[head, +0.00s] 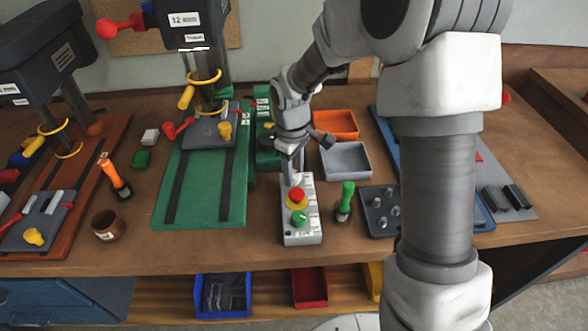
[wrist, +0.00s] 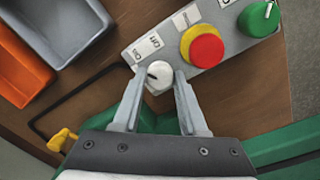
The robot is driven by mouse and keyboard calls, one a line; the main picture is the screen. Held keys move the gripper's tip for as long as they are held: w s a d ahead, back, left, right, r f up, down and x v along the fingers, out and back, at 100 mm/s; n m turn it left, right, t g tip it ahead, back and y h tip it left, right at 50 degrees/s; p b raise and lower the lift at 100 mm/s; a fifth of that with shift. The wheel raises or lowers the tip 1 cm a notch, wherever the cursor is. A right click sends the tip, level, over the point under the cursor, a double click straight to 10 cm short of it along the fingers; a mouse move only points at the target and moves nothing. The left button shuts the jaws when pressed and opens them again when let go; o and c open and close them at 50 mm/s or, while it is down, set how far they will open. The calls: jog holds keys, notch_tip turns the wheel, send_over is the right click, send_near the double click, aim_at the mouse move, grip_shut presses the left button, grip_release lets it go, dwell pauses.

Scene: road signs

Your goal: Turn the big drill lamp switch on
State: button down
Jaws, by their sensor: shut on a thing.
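The grey control box (head: 302,236) stands on the bench in the middle of the head view. In the wrist view the box (wrist: 215,27) carries a white round switch knob (wrist: 159,73) beside small white labels, then a red and yellow button (wrist: 203,48) and a green knob (wrist: 259,18). The knob has a dark mark on its left side. My gripper (wrist: 160,80) is shut on the white knob, with one finger on each side of it. In the head view my gripper (head: 292,172) is over the box's far end and hides most of the knob.
Drill presses (head: 195,20) stand to the left, one on a green base (head: 230,190). Orange (head: 338,121) and grey (head: 346,160) trays lie behind and right of the box. A green-handled tool (head: 346,198) stands close on the right. Bare bench lies in front.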

dwell(0.3)
jog(key=shift+c, duration=2.2)
grip_release()
notch_tip(320, 180, up, 18)
jog(key=p, duration=0.1)
jog(key=shift+s+a+f, duration=0.25)
jog(key=shift+s, duration=0.05)
jog(key=s+d+r+m+t, duration=0.2)
jog(key=s+d+m, duration=0.3)
jog(key=s, duration=0.6)
jog(key=s+d+r+m+t, duration=0.2)
jog(key=s+d+m, duration=0.3)
jog(key=s, duration=0.5)
jog(key=shift+s+d+r+t, duration=0.25)
jog(key=shift+s+r+t, duration=0.1)
jog(key=shift+t, duration=0.25)
